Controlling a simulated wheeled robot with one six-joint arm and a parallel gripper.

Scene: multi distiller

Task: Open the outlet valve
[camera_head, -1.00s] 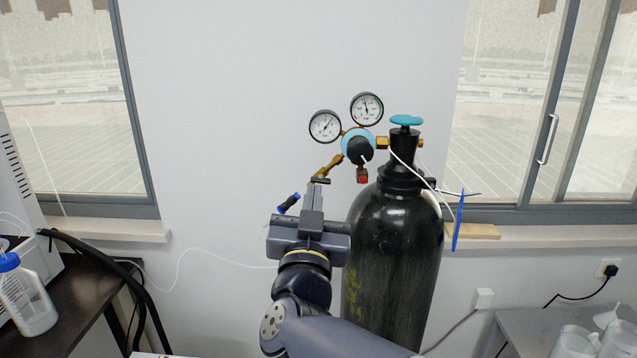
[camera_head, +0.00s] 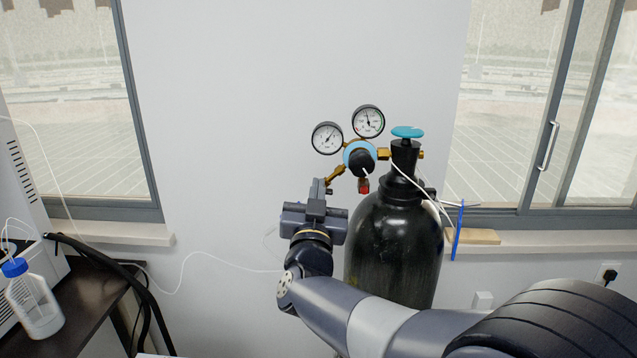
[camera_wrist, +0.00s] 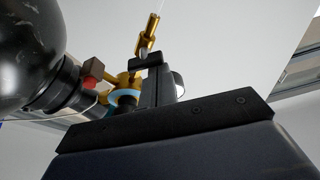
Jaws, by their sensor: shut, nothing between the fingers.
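A black gas cylinder (camera_head: 395,240) stands upright before the wall, with a brass regulator at its top. The angled brass outlet (camera_head: 335,175) comes down to the left from the regulator; it also shows in the wrist view (camera_wrist: 148,35). My gripper (camera_head: 319,186) is shut and empty, with its fingertips at the lower end of the outlet. In the wrist view the fingertips (camera_wrist: 148,64) appear just below the brass outlet; I cannot tell whether they touch. The blue-tipped outlet lever does not show now in the head view, perhaps behind my gripper.
Two round gauges (camera_head: 327,138) (camera_head: 368,121), a black knob (camera_head: 362,163), a red fitting (camera_head: 364,186) and a teal cylinder handwheel (camera_head: 407,132) are close by. A thin white hose (camera_head: 215,255) runs left.

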